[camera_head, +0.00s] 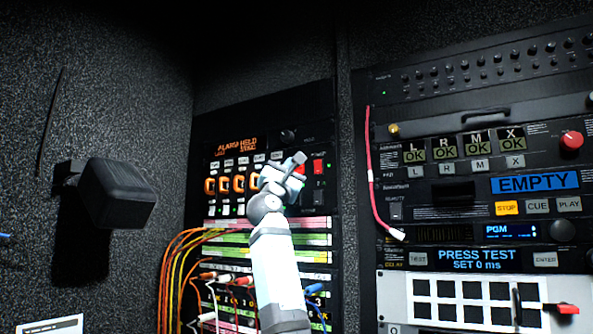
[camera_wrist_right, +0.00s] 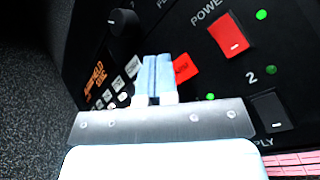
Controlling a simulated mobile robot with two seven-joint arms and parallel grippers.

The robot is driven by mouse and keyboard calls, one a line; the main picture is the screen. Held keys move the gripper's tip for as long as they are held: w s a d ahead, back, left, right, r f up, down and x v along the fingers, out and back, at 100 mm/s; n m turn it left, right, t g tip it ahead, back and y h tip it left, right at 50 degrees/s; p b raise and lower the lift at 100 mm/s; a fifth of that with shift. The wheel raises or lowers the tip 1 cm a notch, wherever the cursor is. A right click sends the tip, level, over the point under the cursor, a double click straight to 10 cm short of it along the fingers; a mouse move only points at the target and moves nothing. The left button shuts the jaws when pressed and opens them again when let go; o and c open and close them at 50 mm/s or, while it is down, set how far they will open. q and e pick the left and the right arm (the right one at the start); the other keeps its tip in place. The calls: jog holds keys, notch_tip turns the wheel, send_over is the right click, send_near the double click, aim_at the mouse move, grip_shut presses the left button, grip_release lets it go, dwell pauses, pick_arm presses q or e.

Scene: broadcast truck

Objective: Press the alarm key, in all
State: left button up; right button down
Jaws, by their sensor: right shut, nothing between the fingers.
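An equipment panel (camera_head: 262,115) stands in the left rack. Its orange display (camera_head: 237,144) reads something like "ALARM HELD" with a second, unclear word. In the right wrist view a row of small keys (camera_wrist_right: 126,87) runs below the display, and a red key (camera_wrist_right: 186,67) with unreadable lettering is at the end of the row, partly behind my fingers. My right gripper (camera_head: 297,162) is shut and empty in front of this end of the row; in the right wrist view its fingertips (camera_wrist_right: 157,60) overlap the red key's left side. I cannot tell whether they touch it. My left gripper is out of view.
A red power rocker (camera_wrist_right: 231,34) and a black rocker (camera_wrist_right: 268,111) sit right of the fingers, with a black knob (camera_wrist_right: 123,22) above. Cables (camera_head: 172,270) hang from a patch bay below. A black box (camera_head: 118,193) juts from the left wall.

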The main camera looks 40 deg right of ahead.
dwell(0.5)
jog(key=shift+d, duration=0.15)
jog(key=shift+w+d, duration=0.15)
jog(key=shift+d, duration=0.15)
jog(key=shift+w+d, duration=0.1)
jog(key=shift+d, duration=0.2)
dwell(0.7)
jog(key=shift+a, duration=0.2)
jog(key=shift+s+a, duration=0.25)
jog(key=shift+a, duration=0.3)
